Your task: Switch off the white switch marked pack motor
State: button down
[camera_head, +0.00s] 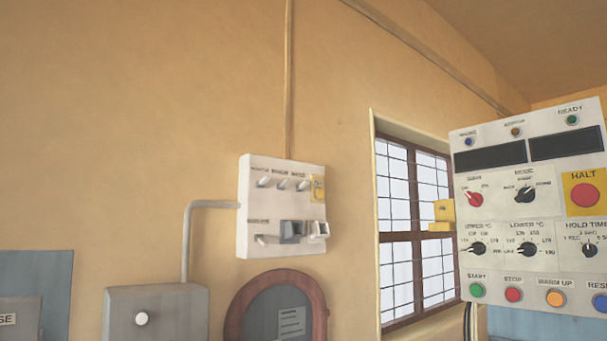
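A white switch box (253,205) is fixed to the ochre wall left of the window. Its upper row holds a left white switch (264,181), a middle white switch (283,184) and a right white switch (303,185). A lower white lever (264,239) sits at the lower left of the box. The small black labels are too blurred to read surely, so I cannot tell which switch is marked pack motor. The switches' on or off positions are also unclear. My gripper is not in view.
A control panel (482,219) with knobs and coloured buttons stands at the right. A yellow bracket (443,212) sticks out from its left side.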

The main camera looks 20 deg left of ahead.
aim_at(261, 184)
jog(key=u, duration=0.55)
jog(key=i, duration=0.8)
jog(key=u, duration=0.8)
